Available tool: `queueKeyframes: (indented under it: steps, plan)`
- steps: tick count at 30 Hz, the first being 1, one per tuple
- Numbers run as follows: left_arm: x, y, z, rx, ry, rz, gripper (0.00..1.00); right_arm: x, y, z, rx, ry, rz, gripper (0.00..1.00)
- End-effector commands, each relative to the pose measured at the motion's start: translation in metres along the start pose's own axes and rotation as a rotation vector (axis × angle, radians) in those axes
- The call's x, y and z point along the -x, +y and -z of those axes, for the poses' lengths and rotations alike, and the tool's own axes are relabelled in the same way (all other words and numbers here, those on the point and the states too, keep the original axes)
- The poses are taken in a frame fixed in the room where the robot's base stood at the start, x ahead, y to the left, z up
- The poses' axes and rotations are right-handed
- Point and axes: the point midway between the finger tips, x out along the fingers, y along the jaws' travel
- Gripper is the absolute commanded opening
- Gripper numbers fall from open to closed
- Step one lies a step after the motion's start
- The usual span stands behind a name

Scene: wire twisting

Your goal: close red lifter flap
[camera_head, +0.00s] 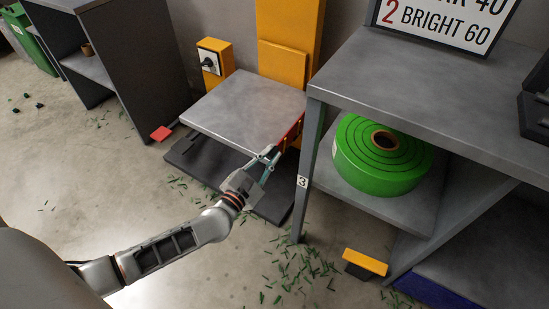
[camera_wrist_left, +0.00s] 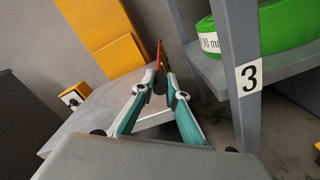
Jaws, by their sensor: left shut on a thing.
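The lifter (camera_head: 240,105) has a grey platform at mid-picture in the head view, with a dark base below. The red flap (camera_head: 292,130) stands as a thin strip at the platform's right edge. In the left wrist view the red flap (camera_wrist_left: 158,54) rises between my fingertips. My left gripper (camera_head: 273,152) is at the flap's near end, shut on it, beside the platform's near right corner. Its teal fingers also show in the wrist view (camera_wrist_left: 160,75). The fingertips hide part of the flap. My right gripper is not in view.
A grey shelf (camera_head: 330,85) with a green spool (camera_head: 380,155) stands close to the right of my left gripper. A yellow column (camera_head: 285,40) and a knob box (camera_head: 213,60) stand behind. A red pad (camera_head: 160,133) juts out left. Green scraps litter the floor.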

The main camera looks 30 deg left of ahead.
Motion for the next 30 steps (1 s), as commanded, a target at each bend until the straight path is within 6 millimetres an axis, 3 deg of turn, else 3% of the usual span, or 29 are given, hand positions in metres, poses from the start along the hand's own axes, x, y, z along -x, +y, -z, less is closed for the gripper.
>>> queueKeyframes:
  steps: [21, 22, 23, 30]
  plan:
    - [0.0005, 0.0048, 0.0053, 0.070, 0.004, -0.002, 0.00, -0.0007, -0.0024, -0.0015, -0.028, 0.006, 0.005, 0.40]
    - [0.0005, 0.0049, 0.0054, 0.070, 0.004, -0.002, 0.21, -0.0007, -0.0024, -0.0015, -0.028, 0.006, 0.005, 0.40]
    - [0.0005, 0.0049, 0.0053, 0.070, 0.004, -0.002, 0.29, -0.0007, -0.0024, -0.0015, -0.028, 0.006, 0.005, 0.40]
    - [0.0002, 0.0042, 0.0041, 0.069, 0.002, -0.001, 0.30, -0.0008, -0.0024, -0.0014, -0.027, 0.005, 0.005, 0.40]
